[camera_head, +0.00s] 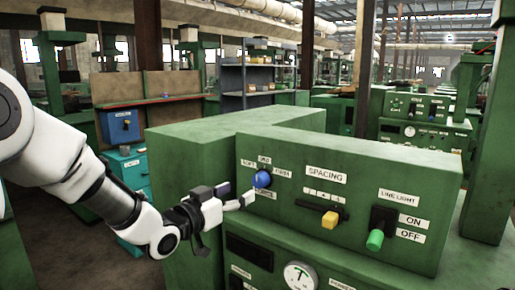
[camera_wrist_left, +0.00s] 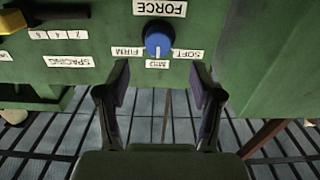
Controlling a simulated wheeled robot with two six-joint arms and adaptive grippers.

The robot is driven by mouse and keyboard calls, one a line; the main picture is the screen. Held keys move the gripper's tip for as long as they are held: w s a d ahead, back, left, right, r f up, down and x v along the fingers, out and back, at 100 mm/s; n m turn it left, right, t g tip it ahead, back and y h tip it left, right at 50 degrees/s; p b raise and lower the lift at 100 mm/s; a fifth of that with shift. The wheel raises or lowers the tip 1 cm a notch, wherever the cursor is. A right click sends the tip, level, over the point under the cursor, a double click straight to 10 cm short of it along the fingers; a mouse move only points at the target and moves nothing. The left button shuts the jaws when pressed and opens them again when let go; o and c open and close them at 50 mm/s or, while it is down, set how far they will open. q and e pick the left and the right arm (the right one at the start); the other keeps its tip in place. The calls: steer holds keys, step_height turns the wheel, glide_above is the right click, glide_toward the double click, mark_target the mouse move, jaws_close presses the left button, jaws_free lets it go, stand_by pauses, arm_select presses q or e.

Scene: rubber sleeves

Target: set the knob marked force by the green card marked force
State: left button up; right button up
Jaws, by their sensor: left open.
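The blue round knob (camera_head: 263,178) sits on the front of a green machine, with labels SOFT, MID and FIRM around it. A FORCE label below it is partly hidden by my gripper in the head view. In the left wrist view, upside down, the knob (camera_wrist_left: 158,40) and the FORCE label (camera_wrist_left: 160,8) show clearly; the knob's white mark points at MID (camera_wrist_left: 157,64). My left gripper (camera_head: 238,197) is open and empty, just in front of the knob, its fingers (camera_wrist_left: 160,82) apart and not touching it. I can make out no green force card. My right gripper is out of view.
Right of the knob are a SPACING slider with a yellow handle (camera_head: 329,220) and a LINE LIGHT lever with a green tip (camera_head: 375,240), pointing down near OFF. A gauge (camera_head: 300,276) sits lower on the machine. A blue box (camera_head: 121,127) stands on a teal cabinet behind.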

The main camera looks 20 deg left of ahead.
mark_target(257, 180)
arm_select(q)
steer(key=p+x, duration=0.2)
steer(key=x, duration=0.5)
steer(key=shift+w+d+r, duration=0.1)
steer(key=shift+w+r, duration=0.05)
steer(key=shift+w, duration=0.2)
steer(key=shift+d+r+p, duration=0.1)
steer(key=shift+d+p, duration=0.05)
steer(key=shift+p, duration=0.15)
steer(key=shift+s, duration=0.15)
steer(key=shift+w, duration=0.2)
steer(key=c, duration=1.1)
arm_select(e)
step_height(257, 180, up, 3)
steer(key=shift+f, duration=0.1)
